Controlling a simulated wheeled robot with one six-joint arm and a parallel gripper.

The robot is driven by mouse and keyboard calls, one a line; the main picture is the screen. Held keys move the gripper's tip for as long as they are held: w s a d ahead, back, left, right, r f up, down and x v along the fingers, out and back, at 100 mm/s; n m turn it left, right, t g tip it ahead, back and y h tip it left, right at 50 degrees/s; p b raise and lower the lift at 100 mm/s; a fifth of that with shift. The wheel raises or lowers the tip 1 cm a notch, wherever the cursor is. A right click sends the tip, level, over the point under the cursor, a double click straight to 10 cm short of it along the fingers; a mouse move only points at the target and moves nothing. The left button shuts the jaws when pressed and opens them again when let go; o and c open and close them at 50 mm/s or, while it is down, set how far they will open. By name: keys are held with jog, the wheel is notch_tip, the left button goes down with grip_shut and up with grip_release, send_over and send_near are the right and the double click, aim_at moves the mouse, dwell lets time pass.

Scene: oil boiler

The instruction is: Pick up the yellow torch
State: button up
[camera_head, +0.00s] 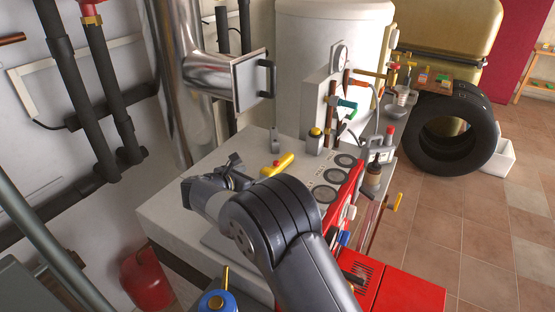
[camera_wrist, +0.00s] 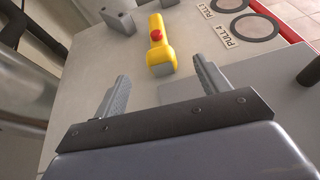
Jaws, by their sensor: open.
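The yellow torch (camera_head: 277,165) lies on the light grey top of the boiler unit (camera_head: 176,212), just beyond my gripper in the head view. It has a red button on its upper side. In the wrist view the torch (camera_wrist: 158,47) lies ahead of the fingers, its near end pointing at the gap between them. My gripper (camera_wrist: 163,78) is open and empty, one finger to each side of the torch's line. The torch is apart from both fingers. In the head view my gripper (camera_head: 236,168) is partly hidden by my wrist.
A grey bracket (camera_head: 275,139) and a yellow-topped box (camera_head: 315,139) stand behind the torch. A metal flue pipe (camera_head: 205,85) rises at the back left. Red panels (camera_head: 400,290) edge the right side.

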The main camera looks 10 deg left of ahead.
aim_at(267, 170)
jog(key=x, duration=0.4)
jog(key=shift+w+d+f+p, duration=0.2)
jog(key=shift+w+p, duration=0.1)
jog(key=shift+p, duration=0.1)
jog(key=p+x, duration=0.1)
jog(key=x, duration=0.4)
jog(key=shift+w+a+f+p, duration=0.1)
jog(key=shift+w+f+p, duration=0.1)
jog(key=shift+w+p, duration=0.15)
jog(key=c, duration=1.1)
